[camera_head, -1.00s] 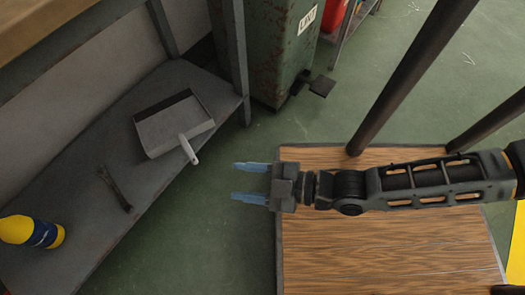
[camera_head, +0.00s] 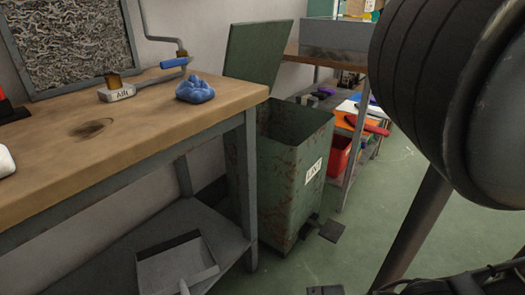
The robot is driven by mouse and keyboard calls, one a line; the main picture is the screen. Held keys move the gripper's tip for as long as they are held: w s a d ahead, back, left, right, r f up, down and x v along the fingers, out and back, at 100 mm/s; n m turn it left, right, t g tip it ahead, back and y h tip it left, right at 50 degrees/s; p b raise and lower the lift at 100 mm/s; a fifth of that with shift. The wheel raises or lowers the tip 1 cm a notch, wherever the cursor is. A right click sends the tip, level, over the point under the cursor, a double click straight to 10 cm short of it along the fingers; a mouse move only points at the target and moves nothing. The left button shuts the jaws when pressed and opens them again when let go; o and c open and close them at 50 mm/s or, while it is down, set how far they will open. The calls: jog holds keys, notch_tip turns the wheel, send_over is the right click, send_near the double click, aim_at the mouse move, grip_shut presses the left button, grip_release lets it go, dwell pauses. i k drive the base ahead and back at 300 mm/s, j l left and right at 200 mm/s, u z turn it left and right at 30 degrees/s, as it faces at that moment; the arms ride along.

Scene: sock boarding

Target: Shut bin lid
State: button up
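The green, rust-stained bin (camera_head: 283,190) stands on the floor just right of the workbench, with a white label on its front. Its lid (camera_head: 259,55) is open, standing steeply up at the back, and the bin's mouth is uncovered. A dark foot pedal (camera_head: 331,231) sticks out low at the bin's front. Dark parts of my arm show along the bottom right edge, well below and in front of the bin. My gripper's fingers are not visible, so their opening is hidden.
The wooden workbench (camera_head: 120,140) at left holds a blue lump (camera_head: 195,90) and a blue-handled tool. A dustpan (camera_head: 177,263) lies on its lower shelf. A shelf unit with a red container (camera_head: 340,155) stands right of the bin. A dark slanted post (camera_head: 412,235) and a large dark rounded shape block the right side.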

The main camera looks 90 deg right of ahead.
aim_at(255, 50)
jog(key=i+j, duration=0.3)
jog(key=i, duration=0.15)
jog(key=i+j, duration=0.3)
jog(key=i, duration=0.2)
jog(key=i+z, duration=0.1)
jog(key=z, duration=1.55)
